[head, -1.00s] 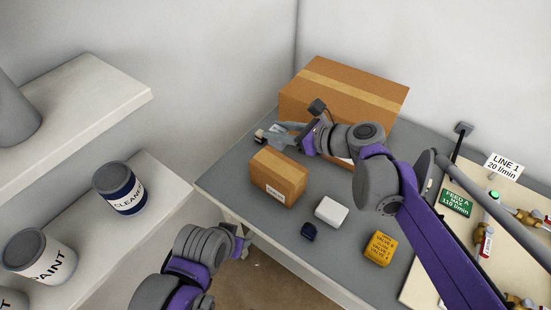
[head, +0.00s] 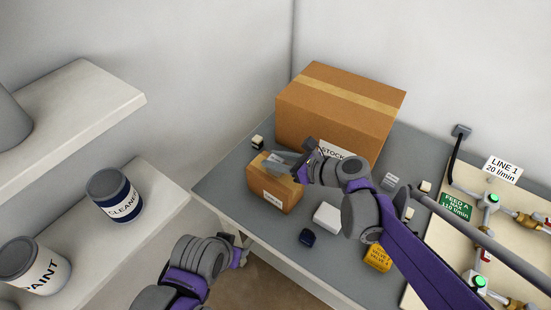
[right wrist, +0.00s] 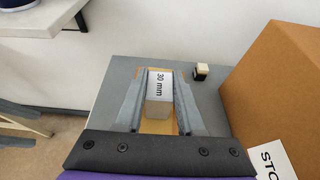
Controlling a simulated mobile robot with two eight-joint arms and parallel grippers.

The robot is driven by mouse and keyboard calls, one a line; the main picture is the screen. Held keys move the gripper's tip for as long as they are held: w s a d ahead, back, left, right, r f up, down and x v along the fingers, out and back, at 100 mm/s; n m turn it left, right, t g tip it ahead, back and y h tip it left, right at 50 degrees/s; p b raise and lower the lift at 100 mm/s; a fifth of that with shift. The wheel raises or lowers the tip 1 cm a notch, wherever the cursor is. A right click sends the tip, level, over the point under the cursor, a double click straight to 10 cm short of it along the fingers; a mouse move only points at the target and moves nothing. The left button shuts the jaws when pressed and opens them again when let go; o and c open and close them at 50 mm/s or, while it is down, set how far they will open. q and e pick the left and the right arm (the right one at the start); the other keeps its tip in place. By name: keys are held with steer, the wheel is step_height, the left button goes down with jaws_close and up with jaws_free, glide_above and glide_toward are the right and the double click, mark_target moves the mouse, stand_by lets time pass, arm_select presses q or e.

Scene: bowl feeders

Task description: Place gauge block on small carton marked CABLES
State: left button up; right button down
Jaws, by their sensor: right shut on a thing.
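The gauge block (right wrist: 158,90), a pale grey block labelled "30 mm", sits between the fingers of my right gripper in the right wrist view. My right gripper (head: 275,160) is shut on it, over the top of the small carton (head: 262,193). The carton is brown with a white label on its front, too small to read here. Its tan top (right wrist: 157,127) shows around and below the block in the wrist view. I cannot tell whether the block touches the carton. My left gripper (head: 238,248) is low, off the table's front edge; its jaws are unclear.
A large carton marked STOCK (head: 340,105) stands behind. A small black-and-cream block (head: 258,142) lies behind the small carton. A white box (head: 327,216), a dark blue item (head: 307,237) and a yellow block (head: 378,257) lie to the right. A valve panel (head: 430,265) is farther right.

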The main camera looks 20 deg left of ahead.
steer(key=c, duration=0.5)
jaws_free()
steer(key=shift+r, duration=0.1)
steer(key=shift+d+r, duration=0.15)
steer(key=v, duration=1.2)
steer(key=s+d+f+n+h, duration=0.4)
steer(key=s+d+n, duration=0.2)
steer(key=n, duration=0.1)
steer(key=s+d+f+n+h, duration=0.4)
steer(key=s+d+f+n, duration=0.1)
steer(key=s+d+n, duration=0.1)
steer(key=s+d+f+n+h, duration=0.4)
steer(key=s+d+n, duration=0.2)
steer(key=d+n, duration=0.1)
steer(key=shift+s+d+f+n+p, duration=0.15)
steer(key=shift+d+f+n+p, duration=0.15)
steer(key=shift+n, duration=0.4)
steer(key=shift+s+d+n+h, duration=0.1)
steer(key=shift+d+n+h, duration=0.2)
steer(key=shift+h, duration=0.1)
steer(key=shift+f, duration=0.1)
